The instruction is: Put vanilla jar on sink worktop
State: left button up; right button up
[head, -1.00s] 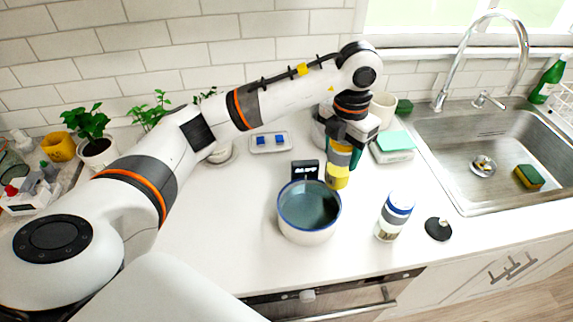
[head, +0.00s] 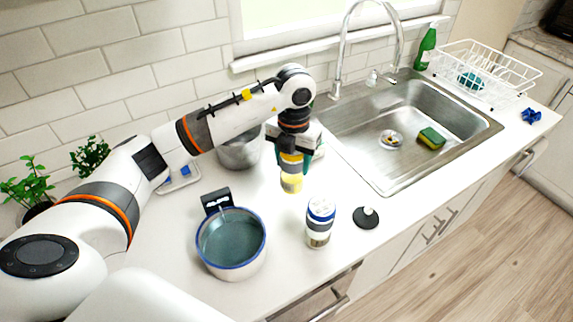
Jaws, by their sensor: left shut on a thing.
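My left gripper (head: 292,146) points down and is shut on a yellow jar (head: 291,180) with a grey band. I cannot read its label, and its upper part is hidden between the fingers. The jar is upright over the white worktop, behind and right of the blue-rimmed pot; I cannot tell its height above the surface. A second jar (head: 319,228), white with a blue-ringed lid, stands nearer the front edge. The sink (head: 365,135) is steel and set in the worktop to the right. My right gripper is not in view.
The blue-rimmed pot (head: 232,265) stands front left. A black lid with a knob (head: 366,217) lies right of the second jar. A grey metal pot (head: 240,152) is behind my gripper. A sponge (head: 431,138) lies in the sink; a tall faucet (head: 338,75) and dish rack (head: 500,68) are beyond.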

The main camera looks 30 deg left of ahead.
aim_at(293, 173)
pick_arm(q)
notch_tip(293, 173, down, 4)
jog(key=shift+f+p, duration=0.2)
jog(key=shift+p, duration=0.45)
jog(key=shift+f, duration=0.35)
jog(key=o, duration=1.2)
jog(key=shift+o, duration=0.2)
jog(key=shift+r, duration=0.35)
notch_tip(293, 173, up, 11)
jog(key=b, duration=0.3)
jog(key=shift+f, duration=0.1)
jog(key=shift+r, duration=0.45)
